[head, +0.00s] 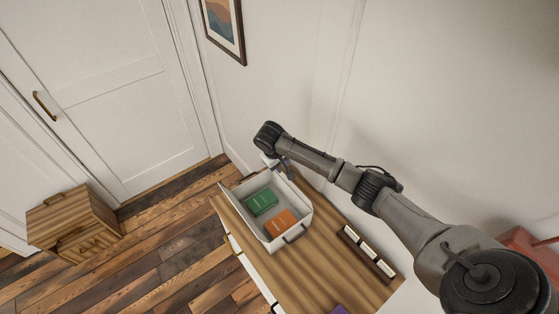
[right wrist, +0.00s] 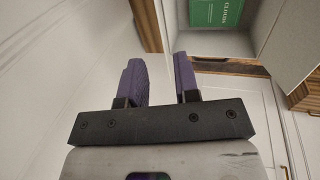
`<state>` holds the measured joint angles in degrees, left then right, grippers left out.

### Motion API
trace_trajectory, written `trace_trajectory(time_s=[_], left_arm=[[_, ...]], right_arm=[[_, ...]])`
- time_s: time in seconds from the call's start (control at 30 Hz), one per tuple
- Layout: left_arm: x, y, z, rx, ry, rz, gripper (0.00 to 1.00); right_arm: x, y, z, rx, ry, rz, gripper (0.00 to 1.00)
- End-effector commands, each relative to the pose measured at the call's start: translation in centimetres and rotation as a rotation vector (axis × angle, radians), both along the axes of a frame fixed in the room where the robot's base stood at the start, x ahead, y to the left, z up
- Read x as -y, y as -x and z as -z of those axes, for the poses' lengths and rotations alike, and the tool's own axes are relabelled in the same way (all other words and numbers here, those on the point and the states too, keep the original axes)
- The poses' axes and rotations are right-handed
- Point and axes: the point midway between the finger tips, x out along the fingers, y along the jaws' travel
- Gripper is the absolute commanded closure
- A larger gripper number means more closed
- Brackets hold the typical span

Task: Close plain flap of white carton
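The white carton (head: 300,210) stands open on a wood-topped cabinet in the head view. A green book (head: 262,201) and an orange book (head: 282,222) lie inside it. A flap (head: 238,213) stands out along its left side; I cannot tell whether it is the plain one. My right gripper (head: 283,170) is at the carton's far end, partly hidden by its wrist. In the right wrist view its purple fingers (right wrist: 160,82) are apart with nothing clearly held between them. The carton's inside and the green book (right wrist: 220,13) show beyond them. My left gripper is out of view.
The cabinet top (head: 345,275) has bare wood near the carton. A dark rack with pale labels (head: 367,250) lies to the right. The wall (head: 310,90) is close behind the carton. A small wooden drawer unit (head: 75,225) stands on the floor at left.

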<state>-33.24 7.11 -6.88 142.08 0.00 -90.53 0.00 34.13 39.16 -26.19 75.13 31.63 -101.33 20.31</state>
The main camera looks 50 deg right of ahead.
Motion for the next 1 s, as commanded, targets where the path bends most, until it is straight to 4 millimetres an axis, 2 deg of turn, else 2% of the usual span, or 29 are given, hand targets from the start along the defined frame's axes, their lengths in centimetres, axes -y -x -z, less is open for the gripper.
trace_trajectory(time_s=[0.1, 0.23, 0.6, 0.67, 0.77, 0.9, 1.0], left_arm=[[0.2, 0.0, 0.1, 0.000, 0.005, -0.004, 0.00], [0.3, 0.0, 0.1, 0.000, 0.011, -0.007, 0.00], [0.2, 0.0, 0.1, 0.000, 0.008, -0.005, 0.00], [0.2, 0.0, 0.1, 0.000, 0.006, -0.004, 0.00], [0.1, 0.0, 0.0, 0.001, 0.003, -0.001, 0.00], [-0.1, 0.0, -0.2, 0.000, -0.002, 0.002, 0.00], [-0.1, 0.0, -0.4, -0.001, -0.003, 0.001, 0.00]], right_arm=[[-0.3, -0.1, -1.3, 0.002, -0.001, -0.001, 0.71], [-0.5, -0.2, -2.0, 0.001, 0.000, 0.000, 0.71], [-0.6, -0.2, -2.4, 0.000, 0.000, 0.000, 0.71], [-0.6, -0.1, -2.3, -0.001, 0.000, 0.000, 0.77], [-0.7, 0.6, -1.4, -0.020, 0.000, -0.001, 0.86], [-1.6, 2.6, 1.7, -0.078, -0.020, -0.005, 0.99], [-2.3, 4.3, 3.7, -0.107, -0.058, 0.010, 1.00]])
